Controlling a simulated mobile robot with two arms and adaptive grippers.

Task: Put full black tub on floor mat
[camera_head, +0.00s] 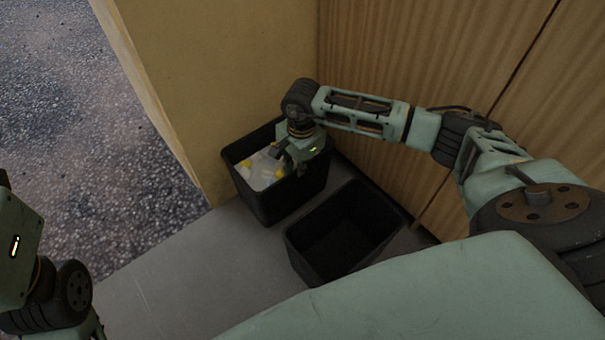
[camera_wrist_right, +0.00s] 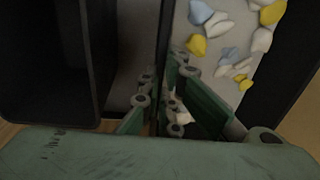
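The full black tub (camera_head: 272,205) stands in the corner by the tan wall, holding white, yellow and pale blue pieces. My right gripper (camera_head: 281,153) reaches down at its rim from above. In the right wrist view, the fingers (camera_wrist_right: 163,75) sit on both sides of the tub's wall (camera_wrist_right: 166,30), close against it, one inside among the pieces (camera_wrist_right: 214,24). They look shut on that wall. The tub looks upright; I cannot tell whether it is lifted. I cannot make out a distinct floor mat. My left gripper is out of view.
An empty black tub (camera_head: 345,235) stands just in front and to the right; it also shows in the right wrist view (camera_wrist_right: 55,70). Wooden panels (camera_head: 420,50) rise behind. Smooth grey floor (camera_head: 185,275) is clear at the left front; speckled dark ground (camera_head: 65,90) lies beyond the wall's end.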

